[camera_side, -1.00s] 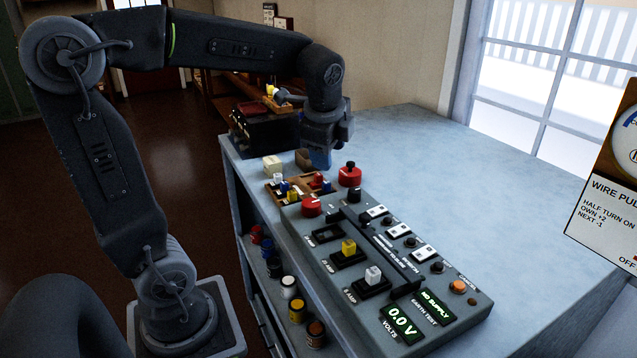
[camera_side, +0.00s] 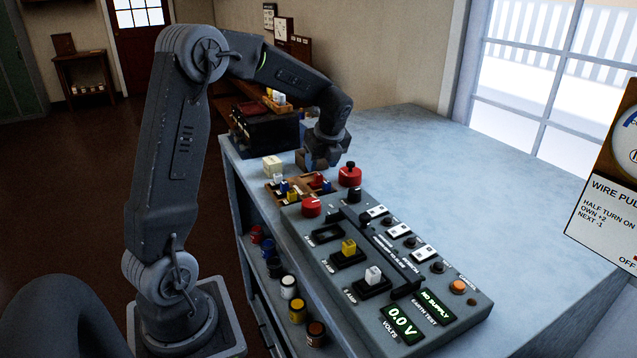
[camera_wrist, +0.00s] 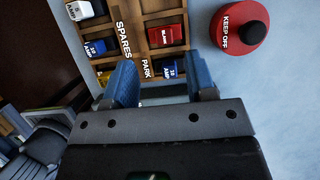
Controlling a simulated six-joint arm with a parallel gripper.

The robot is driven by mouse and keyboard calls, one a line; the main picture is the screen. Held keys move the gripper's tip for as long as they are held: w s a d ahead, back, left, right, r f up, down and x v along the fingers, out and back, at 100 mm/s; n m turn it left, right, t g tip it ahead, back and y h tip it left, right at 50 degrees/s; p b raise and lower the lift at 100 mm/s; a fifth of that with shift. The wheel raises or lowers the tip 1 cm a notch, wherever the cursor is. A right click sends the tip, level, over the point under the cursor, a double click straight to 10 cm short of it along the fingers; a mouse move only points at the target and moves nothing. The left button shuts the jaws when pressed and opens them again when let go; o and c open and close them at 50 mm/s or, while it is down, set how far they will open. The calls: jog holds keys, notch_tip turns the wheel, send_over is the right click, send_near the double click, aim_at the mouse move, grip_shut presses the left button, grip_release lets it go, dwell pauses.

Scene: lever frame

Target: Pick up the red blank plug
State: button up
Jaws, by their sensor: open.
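The red blank plug (camera_wrist: 165,36) lies in a compartment of the wooden spares tray (camera_wrist: 150,10), its label facing the wrist camera. In the side view the red plug (camera_side: 318,178) shows just below my gripper. My gripper (camera_wrist: 162,78) is open and empty, with its two blue-tipped fingers apart. In the wrist view the plug is beyond the fingertips, between their lines. In the side view my gripper (camera_side: 317,160) is above the tray's far end. A blue plug (camera_wrist: 170,69) shows between the fingertips in the wrist view.
A red "KEEP OFF" knob (camera_wrist: 240,24) stands right of the tray. White (camera_wrist: 80,10), blue (camera_wrist: 95,47) and yellow (camera_wrist: 103,76) plugs sit on the tray's left. The grey test panel (camera_side: 440,325) lies in front; the bench (camera_side: 430,155) is clear at the right.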

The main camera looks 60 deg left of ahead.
aim_at(319, 174)
jog(key=x, duration=0.5)
jog(key=shift+w+a+f, duration=0.25)
jog(key=shift+w, duration=0.05)
grip_shut()
jog(key=shift+r, duration=0.1)
